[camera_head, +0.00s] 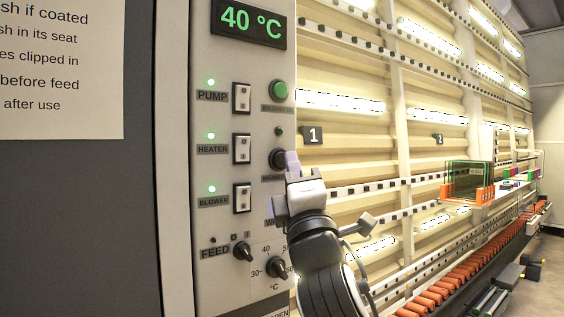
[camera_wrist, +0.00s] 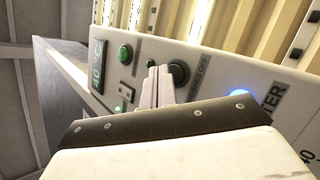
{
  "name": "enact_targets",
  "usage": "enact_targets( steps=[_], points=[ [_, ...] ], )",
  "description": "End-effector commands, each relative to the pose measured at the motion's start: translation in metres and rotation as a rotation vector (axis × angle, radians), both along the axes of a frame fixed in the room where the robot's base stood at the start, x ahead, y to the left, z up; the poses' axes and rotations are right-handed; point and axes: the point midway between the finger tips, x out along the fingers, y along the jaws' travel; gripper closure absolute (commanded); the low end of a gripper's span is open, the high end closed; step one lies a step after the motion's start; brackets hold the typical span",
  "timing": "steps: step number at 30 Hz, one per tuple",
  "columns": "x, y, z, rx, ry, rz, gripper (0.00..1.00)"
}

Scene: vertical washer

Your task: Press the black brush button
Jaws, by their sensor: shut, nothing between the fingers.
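The round black button (camera_head: 277,158) is on the right column of the control panel, below a green button (camera_head: 279,91) and a small dark lamp (camera_head: 279,131). In the wrist view the black button (camera_wrist: 180,72) has a partly readable label ending in "OFF". My gripper (camera_head: 292,160) is shut and empty, its tips overlapping the button's right edge in the head view. In the wrist view my gripper (camera_wrist: 159,72) has its tips just left of the button. I cannot tell whether they touch it. The button's right edge and its label are partly hidden in the head view.
The switches for pump (camera_head: 241,97), heater (camera_head: 242,148) and blower (camera_head: 242,197) sit left of the button, with green lamps lit. Feed knob (camera_head: 243,251) and temperature knob (camera_head: 277,267) are below. A blue light (camera_wrist: 240,95) glows by a partly hidden label. Washer racks (camera_head: 360,130) stand behind.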

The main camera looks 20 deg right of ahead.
Motion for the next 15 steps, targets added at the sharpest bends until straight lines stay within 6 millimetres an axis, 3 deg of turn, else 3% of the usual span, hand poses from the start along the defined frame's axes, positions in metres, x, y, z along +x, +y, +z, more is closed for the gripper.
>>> enact_targets(
  steps=[15],
  points=[
    [-0.013, -0.005, 0.0, -0.001, -0.002, -0.002, 1.0]
  ],
)
